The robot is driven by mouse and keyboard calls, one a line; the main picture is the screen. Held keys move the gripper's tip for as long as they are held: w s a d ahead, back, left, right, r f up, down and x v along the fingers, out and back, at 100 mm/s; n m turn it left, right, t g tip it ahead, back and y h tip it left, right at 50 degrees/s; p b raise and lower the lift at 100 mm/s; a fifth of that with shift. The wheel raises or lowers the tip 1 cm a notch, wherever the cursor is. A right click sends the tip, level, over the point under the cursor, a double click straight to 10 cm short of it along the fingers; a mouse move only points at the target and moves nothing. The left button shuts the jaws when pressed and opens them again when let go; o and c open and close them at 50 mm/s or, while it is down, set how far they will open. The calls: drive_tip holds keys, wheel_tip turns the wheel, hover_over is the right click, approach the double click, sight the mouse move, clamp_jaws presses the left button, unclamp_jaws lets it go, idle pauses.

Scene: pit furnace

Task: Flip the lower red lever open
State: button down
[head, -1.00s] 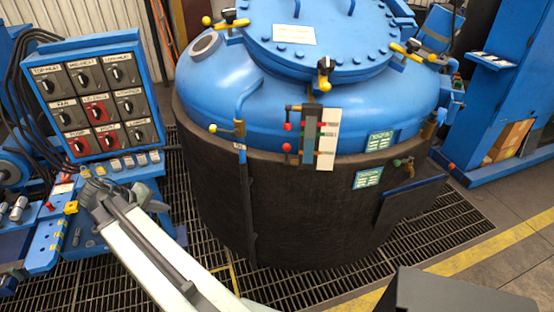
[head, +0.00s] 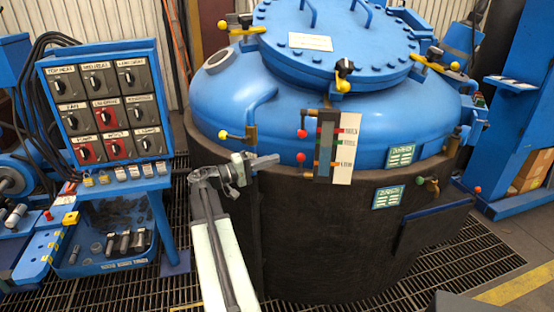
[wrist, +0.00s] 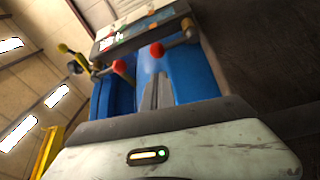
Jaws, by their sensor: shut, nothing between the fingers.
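The lower red lever (head: 300,157) is a small red ball on a short stem, on the left side of the gauge on the blue furnace vessel. The upper red lever (head: 302,133) sits just above it. My gripper (head: 272,160) is shut and empty, pointing right, a little left of the lower red ball with a small visible gap. In the tilted wrist view, my gripper's fingers (wrist: 157,92) are together at the centre. The lower red ball (wrist: 156,49) appears beyond the fingertips and the upper one (wrist: 119,66) to its left.
The gauge with its white label plate (head: 344,148) stands right beside the levers. The switch panel (head: 105,105) stands at the left. A dark round wall (head: 310,235) surrounds the vessel's lower part.

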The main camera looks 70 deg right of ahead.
sight(301, 166)
drive_tip(key=x, duration=0.8)
drive_tip(key=shift+p, duration=0.35)
drive_tip(key=shift+f, duration=0.1)
drive_tip(key=shift+s+a+b, duration=0.1)
drive_tip(key=shift+b, duration=0.2)
